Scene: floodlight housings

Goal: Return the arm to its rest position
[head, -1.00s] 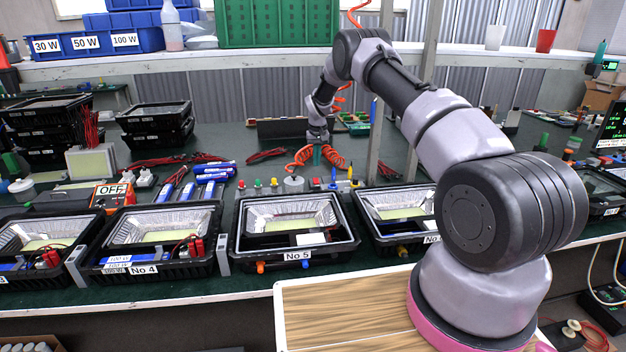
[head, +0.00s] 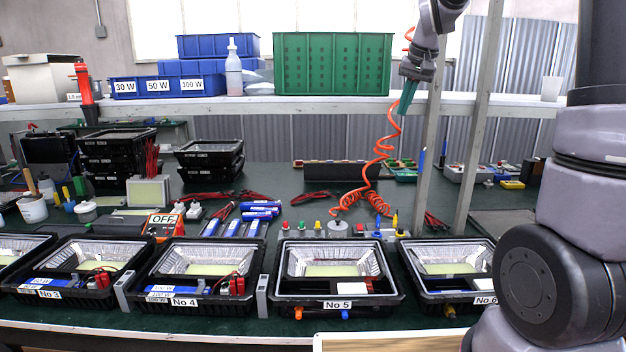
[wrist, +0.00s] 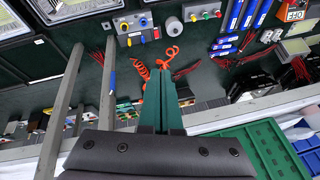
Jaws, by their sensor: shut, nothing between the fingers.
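My gripper (head: 406,98) is raised at the upper right of the head view, at about shelf height, right of the green crate. Its two green fingers point down and are closed together with nothing between them. The closed fingers also show in the middle of the wrist view (wrist: 165,105). My arm runs out of the top of the head view and comes back in at the right edge, so its upper part is hidden. The floodlight housings No 4 (head: 186,301), No 5 (head: 355,304) and No 6 (head: 452,308) stand along the bench front, apart from the gripper.
A coiled orange hose (head: 382,150) hangs near my gripper down to the bench. Grey posts (head: 429,165) stand close by. The green crate (head: 331,64) and blue bins (head: 150,88) sit on the shelf (head: 290,108). Blue tubes (head: 232,228) and a button panel (head: 318,234) lie behind the housings.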

